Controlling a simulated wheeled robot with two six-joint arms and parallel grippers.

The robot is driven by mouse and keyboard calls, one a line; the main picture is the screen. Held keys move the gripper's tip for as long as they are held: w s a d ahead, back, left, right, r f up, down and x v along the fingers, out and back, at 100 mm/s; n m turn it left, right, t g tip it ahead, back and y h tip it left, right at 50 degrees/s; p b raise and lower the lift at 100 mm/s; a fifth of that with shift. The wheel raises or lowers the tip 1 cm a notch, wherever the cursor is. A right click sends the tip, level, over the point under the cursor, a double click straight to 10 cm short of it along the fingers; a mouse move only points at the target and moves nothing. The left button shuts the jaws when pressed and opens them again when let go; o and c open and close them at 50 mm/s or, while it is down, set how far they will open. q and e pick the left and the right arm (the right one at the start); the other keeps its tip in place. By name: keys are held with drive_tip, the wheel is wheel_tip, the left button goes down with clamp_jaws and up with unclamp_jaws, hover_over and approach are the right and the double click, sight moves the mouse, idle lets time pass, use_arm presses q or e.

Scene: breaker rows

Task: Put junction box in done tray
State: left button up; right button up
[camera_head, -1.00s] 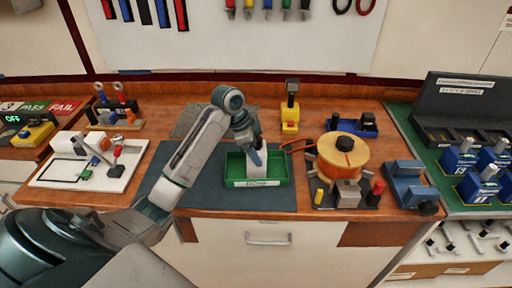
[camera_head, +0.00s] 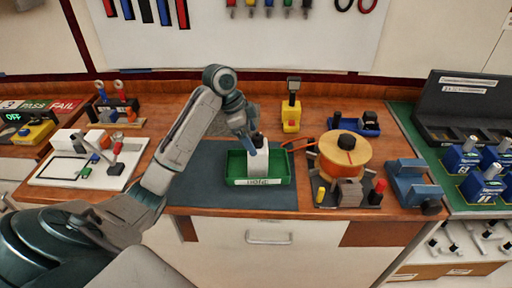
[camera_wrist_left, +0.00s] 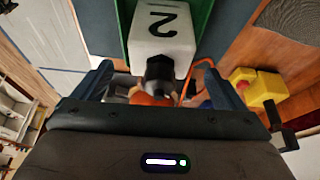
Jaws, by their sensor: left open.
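The junction box appears to be the white block with a black knob on top (camera_head: 260,163). It stands upright inside the green done tray (camera_head: 240,183), which has a label on its front. In the left wrist view the white block (camera_wrist_left: 161,28) shows a black "2" and its knob points toward my gripper, with the green tray wall (camera_wrist_left: 203,22) beside it. My left gripper (camera_head: 248,142) is open at the knob, just above the block. In the left wrist view its two fingers (camera_wrist_left: 158,75) are apart on either side of the knob, with gaps. My right gripper is not in view.
The tray sits on a dark mat (camera_head: 205,175). An orange cable spool (camera_head: 341,155) stands close on its right, with a blue vise (camera_head: 412,183) beyond. A yellow device (camera_head: 291,115) stands behind. A white board with parts (camera_head: 90,165) lies at left.

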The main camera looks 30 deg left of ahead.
use_arm(q)
drive_tip(key=p+v, duration=0.1)
drive_tip(key=v, duration=0.5)
drive_tip(key=shift+r+p, duration=0.35)
drive_tip(key=shift+s+a+f, duration=0.1)
drive_tip(key=shift+a, duration=0.05)
